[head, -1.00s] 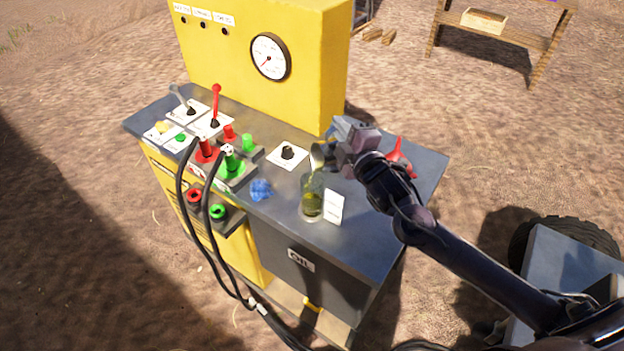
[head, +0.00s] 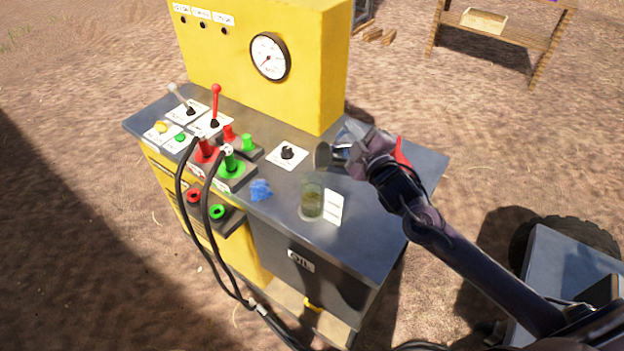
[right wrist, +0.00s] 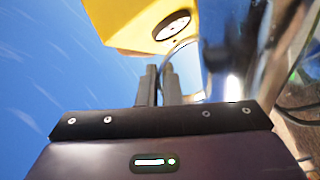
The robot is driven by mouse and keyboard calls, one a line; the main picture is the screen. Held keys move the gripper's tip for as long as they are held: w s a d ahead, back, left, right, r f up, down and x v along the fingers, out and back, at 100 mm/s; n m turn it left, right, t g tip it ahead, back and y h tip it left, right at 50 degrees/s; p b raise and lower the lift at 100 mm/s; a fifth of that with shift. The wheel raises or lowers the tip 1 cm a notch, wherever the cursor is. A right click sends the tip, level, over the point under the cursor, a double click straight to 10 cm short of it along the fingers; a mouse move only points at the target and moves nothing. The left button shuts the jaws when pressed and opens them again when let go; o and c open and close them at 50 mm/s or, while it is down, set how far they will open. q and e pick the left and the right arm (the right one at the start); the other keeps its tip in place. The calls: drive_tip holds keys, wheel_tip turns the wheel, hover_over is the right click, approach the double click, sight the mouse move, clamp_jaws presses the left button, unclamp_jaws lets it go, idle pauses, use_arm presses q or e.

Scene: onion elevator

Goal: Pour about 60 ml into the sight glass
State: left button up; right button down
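The sight glass (head: 312,203), a clear cylinder, stands upright near the front edge of the grey bench top beside a small white card (head: 334,206). Olive liquid shows in its lower part; the exact level is hard to read. My right gripper (head: 346,155) is above the bench, behind and slightly right of the glass. Its fingers (right wrist: 160,85) are close together in the right wrist view, on a shiny metal cup (right wrist: 228,60). The cup (head: 322,156) is just above and behind the glass, apart from its rim; no stream shows. My left gripper is out of view.
The yellow panel (head: 255,60) with a gauge (head: 270,57) rises behind the bench. Levers, red and green couplings (head: 230,164) and hoses fill the left side. A blue rag (head: 260,189) lies left of the glass. A red object (head: 403,152) is partly hidden behind my right arm.

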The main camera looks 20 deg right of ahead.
drive_tip(key=shift+a+r, duration=0.1)
idle(0.7)
drive_tip(key=shift+d+r+m+p, duration=0.15)
drive_tip(key=shift+d+m+p, duration=0.35)
drive_tip(key=shift+m+p, duration=0.1)
drive_tip(key=shift+w+d+f+m, duration=0.1)
drive_tip(key=shift+d+f+m, duration=0.3)
drive_tip(key=shift+f+m, duration=0.25)
